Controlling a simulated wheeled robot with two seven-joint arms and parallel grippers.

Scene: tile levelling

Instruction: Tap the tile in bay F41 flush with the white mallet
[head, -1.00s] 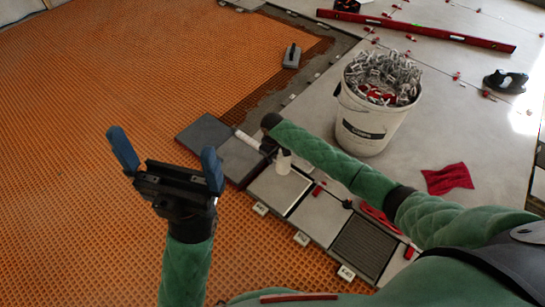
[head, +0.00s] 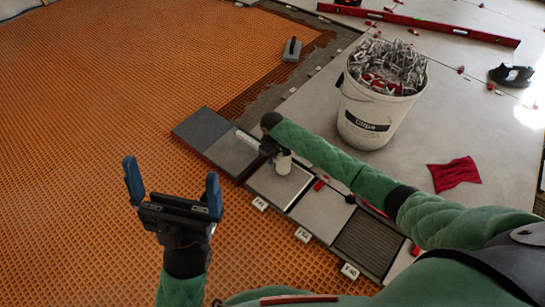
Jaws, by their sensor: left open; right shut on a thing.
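The white mallet (head: 283,163) is in my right gripper (head: 270,146), which is shut on it. Its pale head shows at the far edge of a light grey tile (head: 279,186); I cannot tell whether it touches. The gripper and forearm partly hide the mallet. The light tile lies in a row of bays, between a mid-grey tile (head: 229,155) and another light tile (head: 322,214). Small white bay labels (head: 260,204) stand along the near edge; I cannot surely read which is F41. My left gripper (head: 173,187) is open and empty above the orange mat.
A dark tile (head: 200,127) and a ribbed dark tile (head: 366,243) end the row. A white bucket of clips (head: 366,125), a red cloth (head: 453,174) and a red level (head: 430,27) lie on the pale floor. The orange mat (head: 90,90) is largely clear.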

